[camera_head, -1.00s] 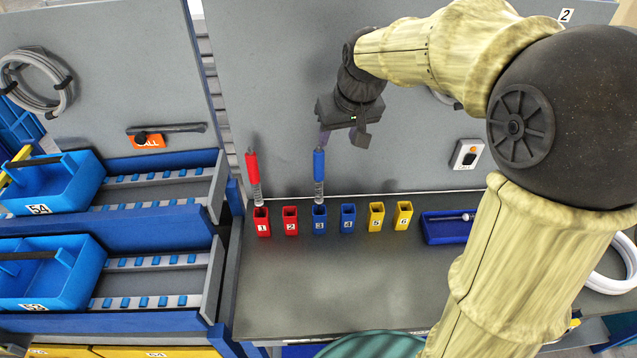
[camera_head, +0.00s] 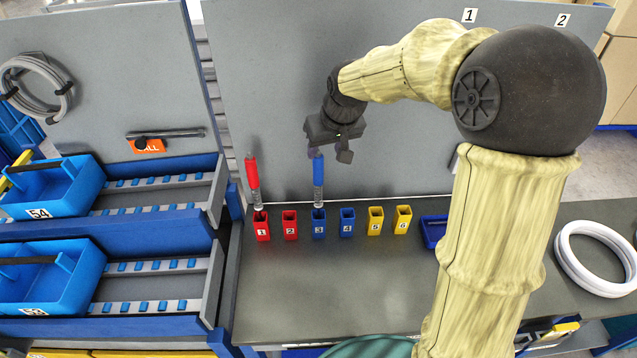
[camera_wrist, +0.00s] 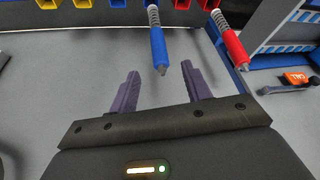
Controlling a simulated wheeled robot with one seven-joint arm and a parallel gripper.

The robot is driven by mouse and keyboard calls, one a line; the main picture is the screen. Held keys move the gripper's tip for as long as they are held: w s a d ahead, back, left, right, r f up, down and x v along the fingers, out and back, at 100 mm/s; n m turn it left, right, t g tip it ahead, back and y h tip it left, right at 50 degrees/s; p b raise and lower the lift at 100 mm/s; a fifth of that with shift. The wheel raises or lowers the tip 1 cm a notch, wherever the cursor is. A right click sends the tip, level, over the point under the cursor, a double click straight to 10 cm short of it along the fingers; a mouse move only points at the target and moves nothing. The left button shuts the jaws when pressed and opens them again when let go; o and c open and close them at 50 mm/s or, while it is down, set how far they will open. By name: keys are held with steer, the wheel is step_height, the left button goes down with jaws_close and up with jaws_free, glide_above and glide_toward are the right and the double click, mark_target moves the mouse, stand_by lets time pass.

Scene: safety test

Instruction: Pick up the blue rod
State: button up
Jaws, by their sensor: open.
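The blue rod (camera_head: 318,170) stands upright in the blue holder numbered 3 (camera_head: 319,223), with its silver spring part below its blue top. In the wrist view the blue rod (camera_wrist: 159,48) shows just beyond the fingertips, its tip near the gap between them. My gripper (camera_head: 328,155) is open and empty, with its fingers around the height of the rod's top. In the wrist view my gripper (camera_wrist: 160,83) has its two purple fingers apart. I cannot tell whether a finger touches the rod.
A red rod (camera_head: 252,178) stands in red holder 1 (camera_head: 262,226), left of the blue rod. Red holder 2 (camera_head: 290,222), blue holder 4 (camera_head: 347,221) and two yellow holders (camera_head: 376,220) continue the row. A grey panel (camera_head: 270,90) rises behind. The bench front (camera_head: 320,285) is clear.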

mark_target(320, 161)
steer(key=shift+x, duration=2.35)
steer(key=shift+w, duration=0.15)
steer(key=shift+w+a+f+p, duration=0.1)
steer(key=shift+w+f+p, duration=0.05)
steer(key=shift+f+p, duration=0.15)
steer(key=p+x, duration=0.1)
steer(key=x, duration=0.3)
steer(key=shift+w+f, duration=0.2)
steer(key=shift+w, duration=0.05)
steer(key=shift+s, duration=0.15)
jaws_close()
